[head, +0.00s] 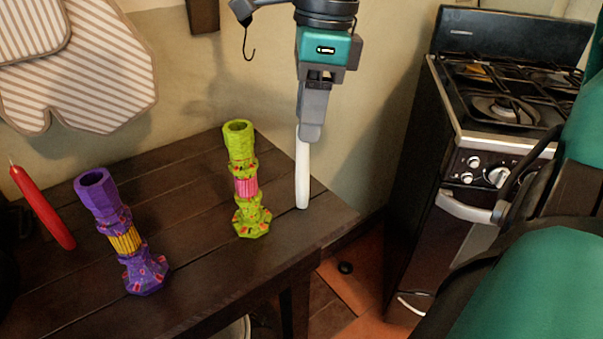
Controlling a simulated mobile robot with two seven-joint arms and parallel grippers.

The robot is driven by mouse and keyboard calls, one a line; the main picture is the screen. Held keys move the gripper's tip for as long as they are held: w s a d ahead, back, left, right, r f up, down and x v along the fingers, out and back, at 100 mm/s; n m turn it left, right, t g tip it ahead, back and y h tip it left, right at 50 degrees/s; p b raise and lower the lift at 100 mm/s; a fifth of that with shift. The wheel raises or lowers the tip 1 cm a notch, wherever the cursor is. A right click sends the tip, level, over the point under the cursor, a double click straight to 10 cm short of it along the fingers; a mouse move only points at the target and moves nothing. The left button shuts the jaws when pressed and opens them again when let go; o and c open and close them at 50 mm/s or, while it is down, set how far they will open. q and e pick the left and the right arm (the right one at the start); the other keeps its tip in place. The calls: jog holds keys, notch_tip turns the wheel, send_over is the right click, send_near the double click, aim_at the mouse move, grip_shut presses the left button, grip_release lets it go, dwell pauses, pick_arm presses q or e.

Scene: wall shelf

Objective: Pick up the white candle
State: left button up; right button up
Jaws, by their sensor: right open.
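The white candle (303,178) stands upright on the dark wooden table, near its right end. My right gripper (309,130) points down at the top of the candle and is open. Its fingers overlap the candle's upper end in the picture, which hides the top. I cannot tell whether the fingers touch it. My left gripper is out of view.
A green candle holder (243,170) stands just left of the white candle. A purple holder (125,240) and a leaning red candle (42,208) are further left. The table (215,295) ends close to the candle's right. A stove (470,150) stands at right. Striped mitts (85,75) hang on the wall.

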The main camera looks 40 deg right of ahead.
aim_at(302, 168)
jog(key=f, duration=0.3)
jog(key=w+f+b, duration=0.1)
jog(key=f, duration=0.1)
jog(key=shift+a+f, duration=0.3)
grip_shut()
